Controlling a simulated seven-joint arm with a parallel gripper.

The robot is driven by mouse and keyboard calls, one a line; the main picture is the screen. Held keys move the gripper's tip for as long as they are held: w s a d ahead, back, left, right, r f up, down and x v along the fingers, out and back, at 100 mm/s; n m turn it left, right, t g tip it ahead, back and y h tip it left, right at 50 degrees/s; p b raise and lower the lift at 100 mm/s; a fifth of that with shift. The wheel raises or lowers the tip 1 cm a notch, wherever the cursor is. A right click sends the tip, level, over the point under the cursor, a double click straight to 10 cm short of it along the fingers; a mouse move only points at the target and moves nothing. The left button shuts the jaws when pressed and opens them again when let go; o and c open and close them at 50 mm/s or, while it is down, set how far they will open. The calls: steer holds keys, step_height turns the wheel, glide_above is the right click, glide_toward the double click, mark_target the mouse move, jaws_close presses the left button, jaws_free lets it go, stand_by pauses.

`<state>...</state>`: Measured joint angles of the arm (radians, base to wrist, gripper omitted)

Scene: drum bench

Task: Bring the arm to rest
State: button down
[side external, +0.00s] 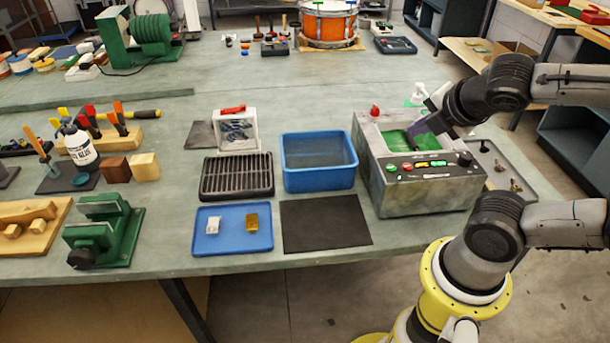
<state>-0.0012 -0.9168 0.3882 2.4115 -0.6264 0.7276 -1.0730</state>
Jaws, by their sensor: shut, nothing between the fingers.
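My arm reaches in from the right side of the side external view. My gripper (422,130) points down and left over the open top of a grey metal box (428,197) with a green inside and a row of buttons on its sloped front. The gripper is small in the picture; its fingers are together and nothing shows between them. I cannot tell whether the fingertips are above the green inside or within it.
Left of the box stand a blue bin (318,180), a black slotted rack (237,188), a blue tray (262,240) with two small blocks, and a dark mat (326,223). A green vise (103,232) stands further left.

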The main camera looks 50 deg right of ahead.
steer(key=s+a+r+m+g+y, duration=0.1)
steer(key=a+m+y, duration=0.4)
steer(key=m, duration=1.1)
steer(key=s+a, duration=0.1)
steer(key=a, duration=0.2)
steer(key=shift+s+a, duration=0.3)
steer(key=shift+s, duration=0.05)
